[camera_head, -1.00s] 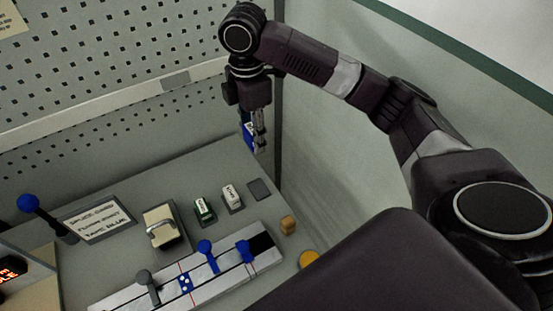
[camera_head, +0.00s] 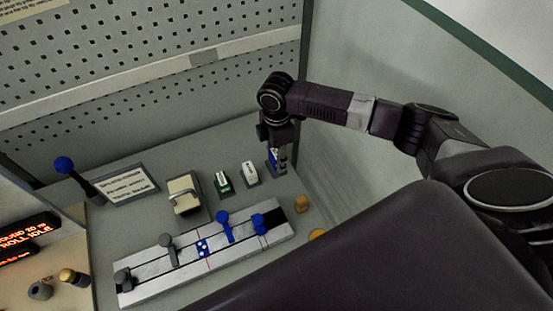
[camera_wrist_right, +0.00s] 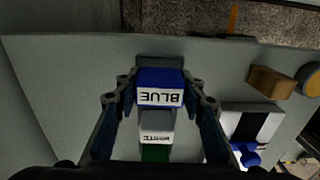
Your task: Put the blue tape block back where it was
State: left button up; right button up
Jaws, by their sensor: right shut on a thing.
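My right gripper (camera_head: 279,161) points down at the right end of a row of tape blocks. It is shut on the blue tape block (camera_wrist_right: 160,90), whose label reads BLUE in the right wrist view; a blue sliver of it (camera_head: 271,155) shows in the head view. A dark grey pad (camera_wrist_right: 158,61) shows just past the block; the block is over or on it, and I cannot tell whether they touch. The white block (camera_head: 250,171) and the green block (camera_head: 223,183) stand to its left, each on a pad. My left gripper is not in view.
A metal splicing track (camera_head: 146,285) with blue and grey knobs lies in front of the blocks. A small wooden block (camera_head: 302,204) and a yellow disc (camera_head: 317,235) are at the right. A sign (camera_head: 126,185) and a beige device (camera_head: 184,195) are left. The right wall is close.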

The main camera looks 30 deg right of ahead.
jog(key=shift+f, duration=1.05)
jog(key=o, duration=1.2)
jog(key=shift+f, duration=0.1)
jog(key=shift+c, duration=0.2)
notch_tip(320, 180, up, 12)
jog(key=b, duration=0.3)
jog(key=shift+s, duration=0.1)
